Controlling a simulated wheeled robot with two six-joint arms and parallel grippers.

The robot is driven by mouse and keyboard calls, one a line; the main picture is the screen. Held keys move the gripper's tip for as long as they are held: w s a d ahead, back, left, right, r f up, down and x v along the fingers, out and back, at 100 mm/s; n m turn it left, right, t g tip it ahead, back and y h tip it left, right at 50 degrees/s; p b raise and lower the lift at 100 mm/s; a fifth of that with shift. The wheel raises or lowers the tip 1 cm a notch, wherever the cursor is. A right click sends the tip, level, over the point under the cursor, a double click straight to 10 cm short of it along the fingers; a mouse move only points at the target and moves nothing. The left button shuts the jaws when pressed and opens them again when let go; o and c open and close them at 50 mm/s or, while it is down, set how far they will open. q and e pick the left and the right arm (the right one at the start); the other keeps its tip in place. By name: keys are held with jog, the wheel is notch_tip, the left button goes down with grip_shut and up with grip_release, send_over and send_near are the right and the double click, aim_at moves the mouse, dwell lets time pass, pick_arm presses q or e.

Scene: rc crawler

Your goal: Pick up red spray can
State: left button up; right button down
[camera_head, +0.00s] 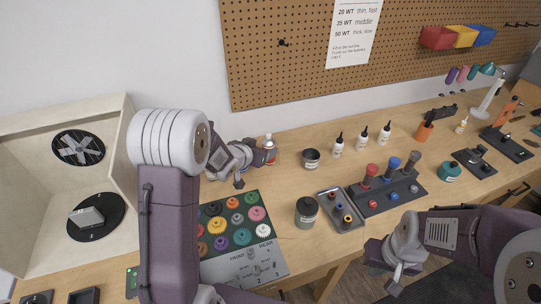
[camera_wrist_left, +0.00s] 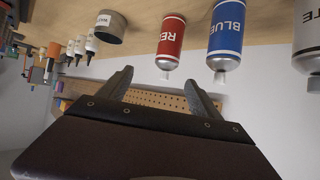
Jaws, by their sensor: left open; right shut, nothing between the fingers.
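The red spray can (camera_wrist_left: 170,42) stands in the left wrist view, with a white "RED" label and a grey cap; that view is upside down. A blue spray can (camera_wrist_left: 228,38) is close beside it. My right gripper (camera_head: 393,272) is shut and empty at the lower right, in front of the table.
A dark tin (camera_head: 311,159) and several white bottles (camera_head: 362,141) stand right of the cans. A tray of coloured gears (camera_head: 236,222) lies in front of my left gripper. A pale spray booth (camera_head: 118,105) stands at left, and a pegboard (camera_head: 270,75) hangs behind.

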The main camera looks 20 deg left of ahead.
aim_at(266, 147)
pick_arm(q)
jog(key=shift+h, duration=0.3)
jog(key=w+f, duration=0.4)
jog(key=shift+a+f, duration=0.1)
jog(key=shift+a, duration=0.15)
jog(key=shift+w+f, duration=0.3)
jog(key=shift+w, duration=0.2)
jog(key=p+x, duration=0.1)
jog(key=x, duration=0.3)
jog(key=shift+w+a+f+p, duration=0.15)
jog(key=shift+w+f+p, duration=0.05)
jog(key=shift+f+p, duration=0.1)
jog(key=shift+w+f, duration=0.1)
jog(key=shift+w, duration=0.15)
jog(key=shift+s, duration=0.15)
jog(key=c, duration=1)
grip_shut()
pick_arm(e)
jog(key=shift+r, duration=0.4)
